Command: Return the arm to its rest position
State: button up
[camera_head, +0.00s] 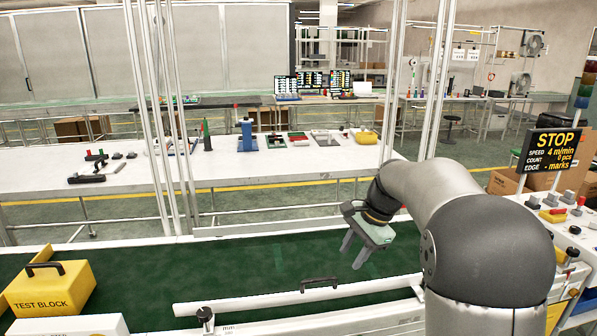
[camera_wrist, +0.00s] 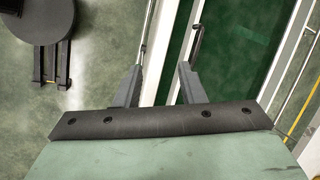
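My gripper (camera_head: 352,255) is above the green conveyor belt (camera_head: 150,274), near the middle of the head view, with its fingers tilted down. My arm reaches to it from the right. In the wrist view the two fingers (camera_wrist: 160,73) stand apart with nothing between them, so it is open and empty. Below them that view shows part of the green belt (camera_wrist: 240,55), a pale rail and the floor.
A yellow TEST BLOCK (camera_head: 48,290) with a black handle sits at the belt's left. A white guide rail with a black handle (camera_head: 318,283) runs along the near side. A STOP sign (camera_head: 549,150) stands right. A long white table (camera_head: 270,162) is behind.

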jog(key=s+f+n+h, duration=0.2)
jog(key=s+f+n, duration=0.2)
jog(key=s, duration=1.1)
jog(key=s+a+f+n+h, duration=0.1)
jog(key=s+f+n, duration=0.2)
jog(key=s+n, duration=0.5)
jog(key=s, duration=0.7)
jog(key=shift+s+f+n+g+h, duration=0.3)
jog(key=shift+s+f+g+h, duration=0.05)
jog(key=shift+s+g+h, duration=0.05)
